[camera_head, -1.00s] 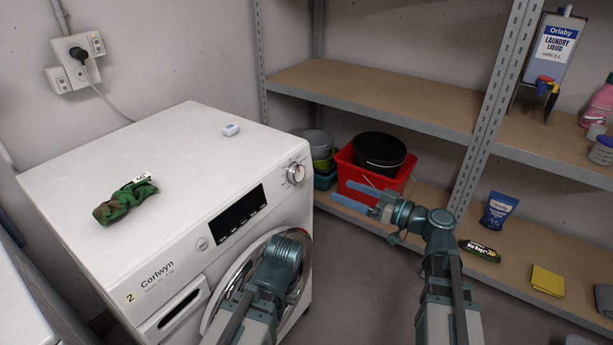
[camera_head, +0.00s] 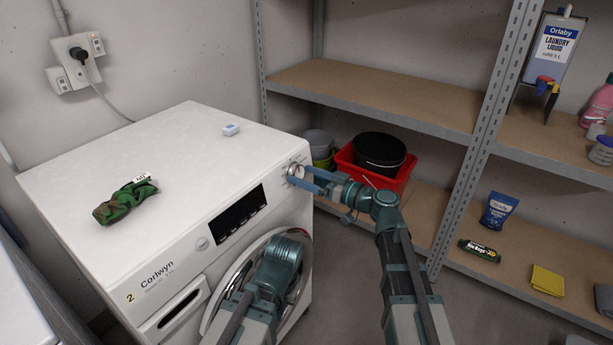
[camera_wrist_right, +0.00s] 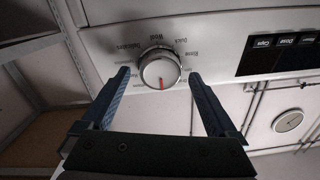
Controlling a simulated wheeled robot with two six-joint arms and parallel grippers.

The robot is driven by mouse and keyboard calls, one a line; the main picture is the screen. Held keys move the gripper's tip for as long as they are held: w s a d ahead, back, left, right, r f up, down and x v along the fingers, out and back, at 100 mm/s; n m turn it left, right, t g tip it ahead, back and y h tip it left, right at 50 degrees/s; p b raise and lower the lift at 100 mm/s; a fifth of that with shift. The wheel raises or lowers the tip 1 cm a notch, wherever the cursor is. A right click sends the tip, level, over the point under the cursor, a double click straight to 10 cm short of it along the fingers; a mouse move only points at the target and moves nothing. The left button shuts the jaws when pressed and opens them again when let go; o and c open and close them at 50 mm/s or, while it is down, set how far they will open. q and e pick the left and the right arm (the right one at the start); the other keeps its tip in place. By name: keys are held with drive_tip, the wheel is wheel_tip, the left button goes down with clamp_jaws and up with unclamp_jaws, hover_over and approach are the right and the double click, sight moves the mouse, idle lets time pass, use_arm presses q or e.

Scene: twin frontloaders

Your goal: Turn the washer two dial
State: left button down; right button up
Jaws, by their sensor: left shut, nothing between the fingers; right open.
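The washer two dial (camera_head: 297,169) is a round silver-white knob at the right end of the control panel of the white Corlwyn washer (camera_head: 75,225), marked with a yellow 2. In the right wrist view the dial (camera_wrist_right: 159,68) shows a red mark pointing down in the picture. My right gripper (camera_head: 300,176) is open at the dial. In the wrist view its blue fingers stand on either side of the knob, with gaps visible. My left gripper (camera_head: 285,250) is low in front of the washer door, shut and empty; its fingertips are hidden by its wrist.
A green camouflage cloth bundle (camera_head: 125,203) and a small pale blue-white block (camera_head: 231,130) lie on the washer top. The metal shelving (camera_head: 375,97) runs beside my right arm. Floor between is clear.

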drive_tip(key=shift+c, duration=0.2)
drive_tip(key=c, duration=1.3)
drive_tip(key=shift+m, duration=0.4)
drive_tip(key=m, duration=0.3)
drive_tip(key=shift+t+h, duration=0.3)
drive_tip(key=shift+m+t+h, duration=0.3)
drive_tip(key=shift+m+h, duration=0.1)
drive_tip(key=shift+m, duration=1.7)
